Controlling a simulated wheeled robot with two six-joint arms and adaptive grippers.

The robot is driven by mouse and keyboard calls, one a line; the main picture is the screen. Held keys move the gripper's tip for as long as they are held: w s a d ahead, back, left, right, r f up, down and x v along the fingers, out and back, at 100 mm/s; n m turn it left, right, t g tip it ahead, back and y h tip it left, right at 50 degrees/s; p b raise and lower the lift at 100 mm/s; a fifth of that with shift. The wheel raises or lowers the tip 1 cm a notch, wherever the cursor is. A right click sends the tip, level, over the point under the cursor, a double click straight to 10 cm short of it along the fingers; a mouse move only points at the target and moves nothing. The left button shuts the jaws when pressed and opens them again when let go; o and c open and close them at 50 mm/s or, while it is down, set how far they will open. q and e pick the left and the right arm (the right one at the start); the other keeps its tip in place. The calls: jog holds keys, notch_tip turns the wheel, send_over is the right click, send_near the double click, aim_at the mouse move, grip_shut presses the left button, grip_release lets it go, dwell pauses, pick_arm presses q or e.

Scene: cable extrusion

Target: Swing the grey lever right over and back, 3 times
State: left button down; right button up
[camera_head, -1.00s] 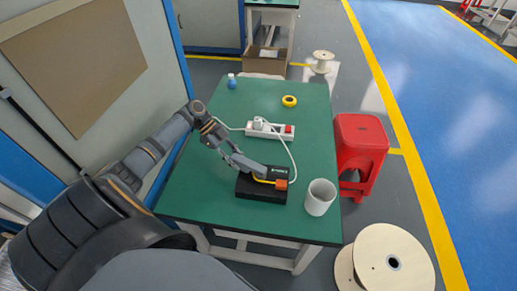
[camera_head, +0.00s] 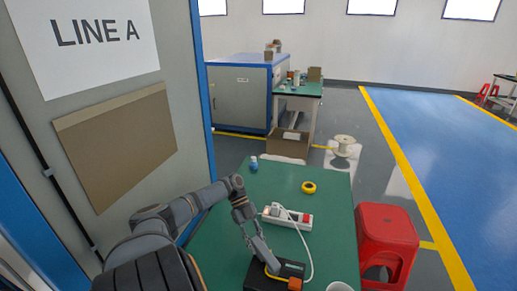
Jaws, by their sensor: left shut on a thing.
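A black box (camera_head: 293,268) sits near the front of the green table (camera_head: 221,244), with a yellow strip and an orange block (camera_head: 295,284) at its front side. My left gripper (camera_head: 273,266) reaches down to the top of the black box, its fingers closed on the grey lever there. The lever is mostly hidden by the fingers, and its tilt cannot be told. The lower part of the box is cut off by the picture's bottom edge. My right gripper is not in view.
A white power strip (camera_head: 300,220) with a plug and white cable lies behind the box. A yellow tape roll (camera_head: 309,187) and a small blue bottle (camera_head: 253,164) stand farther back. A white cup (camera_head: 340,287) is at front right; a red stool (camera_head: 387,240) stands right of the table.

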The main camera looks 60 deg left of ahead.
pick_arm(q)
jog(key=c, duration=1)
grip_release()
jog(key=shift+c, duration=0.2)
jog(key=v, duration=1.2)
jog(key=shift+s, duration=0.1)
